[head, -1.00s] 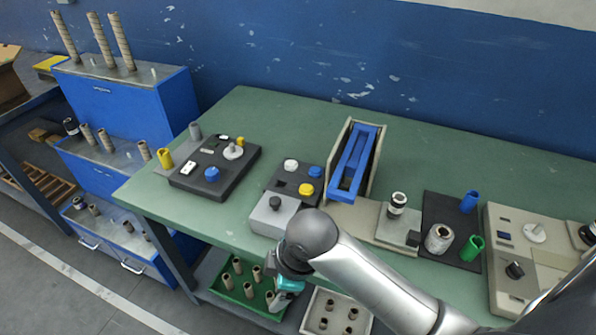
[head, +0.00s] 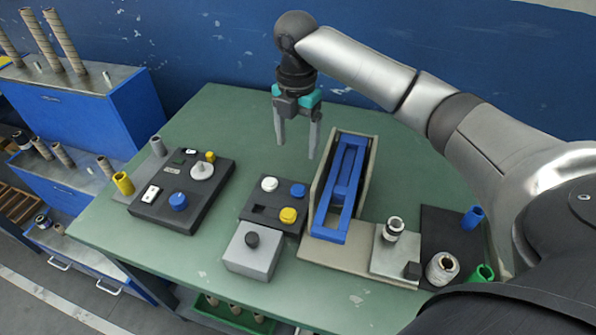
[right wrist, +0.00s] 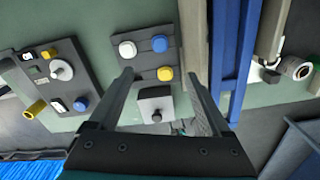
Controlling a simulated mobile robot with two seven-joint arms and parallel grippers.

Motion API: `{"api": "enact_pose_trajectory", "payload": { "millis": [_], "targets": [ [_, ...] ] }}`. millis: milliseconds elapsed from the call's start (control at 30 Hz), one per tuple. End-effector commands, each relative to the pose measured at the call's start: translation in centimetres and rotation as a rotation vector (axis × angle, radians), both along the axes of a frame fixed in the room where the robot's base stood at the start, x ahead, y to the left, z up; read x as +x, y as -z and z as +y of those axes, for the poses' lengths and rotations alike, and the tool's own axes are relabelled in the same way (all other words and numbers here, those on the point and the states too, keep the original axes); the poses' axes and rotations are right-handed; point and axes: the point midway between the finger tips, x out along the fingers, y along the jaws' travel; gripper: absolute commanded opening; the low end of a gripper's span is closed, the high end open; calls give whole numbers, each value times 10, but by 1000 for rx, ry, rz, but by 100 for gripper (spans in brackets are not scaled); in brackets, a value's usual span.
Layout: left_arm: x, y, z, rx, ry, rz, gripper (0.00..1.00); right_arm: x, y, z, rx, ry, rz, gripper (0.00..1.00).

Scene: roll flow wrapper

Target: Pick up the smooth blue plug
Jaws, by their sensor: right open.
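A round blue plug (head: 298,190) sits on the small dark panel (head: 257,212) in mid-table, beside a white plug (head: 269,184) and a yellow one (head: 288,215). It also shows in the right wrist view (right wrist: 160,43), beyond and between the fingertips. Another blue knob (head: 178,201) is on the larger black panel at left. Which of them counts as smooth is hard to tell at this size. My right gripper (head: 296,150) is open and empty, pointing down, above the table behind the small panel. My left gripper is not in view.
A blue chute between upright side walls (head: 315,195) stands close right of the small panel. A grey box with a black knob (head: 252,252) is in front. A blue cylinder (head: 472,217) and a green one (head: 482,273) stand at right. Bare green table (head: 225,115) lies at the back.

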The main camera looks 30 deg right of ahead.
Motion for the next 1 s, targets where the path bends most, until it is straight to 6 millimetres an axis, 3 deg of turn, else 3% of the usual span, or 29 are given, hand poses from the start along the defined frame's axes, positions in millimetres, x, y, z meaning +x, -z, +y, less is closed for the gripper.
{"api": "enact_pose_trajectory", "payload": {
  "millis": [167,300,433,600,867,1000],
  "targets": [
    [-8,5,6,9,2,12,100,0,10,-4,-1,-9,6,82],
    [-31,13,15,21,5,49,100,0,40,-3,-1,-8,6,82],
    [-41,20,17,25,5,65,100,0,68,-3,1,-7,5,82],
    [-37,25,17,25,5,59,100,1,91,-3,0,-7,3,82],
    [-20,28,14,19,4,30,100,1,106,-4,0,-7,3,82],
    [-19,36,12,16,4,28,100,2,126,-5,-1,-6,4,82]
  ]
}}
